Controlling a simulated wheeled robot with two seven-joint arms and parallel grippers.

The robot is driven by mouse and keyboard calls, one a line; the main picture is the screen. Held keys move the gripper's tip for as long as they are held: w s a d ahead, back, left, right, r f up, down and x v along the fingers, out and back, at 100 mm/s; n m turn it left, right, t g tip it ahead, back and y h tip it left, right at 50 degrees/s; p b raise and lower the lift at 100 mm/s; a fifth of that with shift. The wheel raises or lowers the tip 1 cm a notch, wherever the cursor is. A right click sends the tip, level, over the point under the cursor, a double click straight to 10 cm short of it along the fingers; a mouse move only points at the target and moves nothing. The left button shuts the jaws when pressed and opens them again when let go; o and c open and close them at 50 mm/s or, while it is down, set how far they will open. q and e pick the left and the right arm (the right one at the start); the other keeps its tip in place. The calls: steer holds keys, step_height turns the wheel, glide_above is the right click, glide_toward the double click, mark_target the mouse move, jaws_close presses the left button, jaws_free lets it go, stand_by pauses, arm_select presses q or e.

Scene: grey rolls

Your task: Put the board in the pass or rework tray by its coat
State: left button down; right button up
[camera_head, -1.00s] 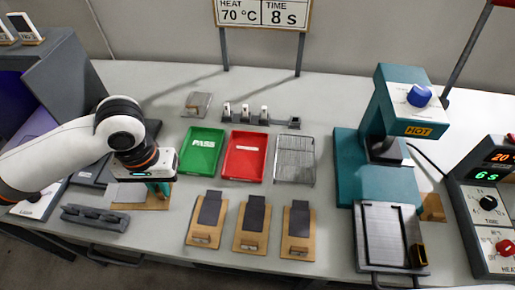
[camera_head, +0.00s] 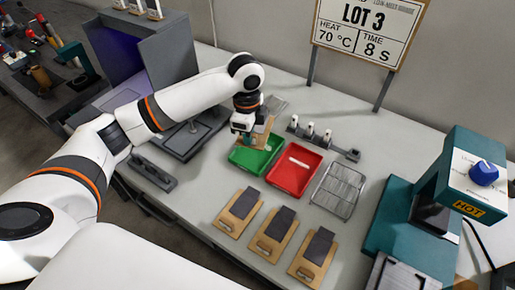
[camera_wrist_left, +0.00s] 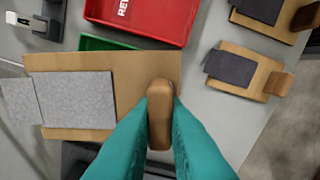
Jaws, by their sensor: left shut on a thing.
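My left gripper (camera_head: 242,132) is shut on the wooden handle (camera_wrist_left: 160,113) of a board (camera_head: 263,130) and holds it above the table. In the left wrist view the tan board (camera_wrist_left: 120,65) bears a speckled light grey coat (camera_wrist_left: 75,98) on its far part. It hangs over the back of the green tray (camera_head: 248,160) and hides part of it. The green tray (camera_wrist_left: 98,43) shows behind the board in the left wrist view. The red rework tray (camera_head: 296,168) is empty beside it, to the right. My right gripper is out of view.
Several boards with dark grey coats (camera_head: 238,212) lie in a row at the front. A wire rack (camera_head: 338,190) stands right of the red tray. A rail with white-topped pieces (camera_head: 322,136) is behind. A teal hot press (camera_head: 425,215) stands at right.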

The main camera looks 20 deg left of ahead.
mark_target(248, 161)
arm_select(q)
steer(key=m, duration=0.1)
steer(key=w+a+m, duration=0.1)
steer(key=shift+w+a+f+m, duration=0.2)
steer(key=shift+w+f+m, duration=0.05)
steer(key=shift+m, duration=0.15)
steer(key=shift+f, duration=0.2)
step_height(248, 161, down, 10)
steer(key=shift+a+r+p, duration=0.1)
steer(key=shift+r+p, duration=0.05)
steer(key=shift+p, duration=0.5)
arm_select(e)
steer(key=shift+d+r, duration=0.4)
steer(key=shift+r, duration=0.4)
arm_select(q)
steer(key=c, duration=1.5)
jaws_free()
steer(key=shift+o, duration=0.2)
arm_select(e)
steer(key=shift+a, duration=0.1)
arm_select(q)
steer(key=shift+r, duration=0.1)
step_height(248, 161, up, 12)
steer(key=shift+f+b, duration=0.1)
steer(key=shift+b, duration=0.5)
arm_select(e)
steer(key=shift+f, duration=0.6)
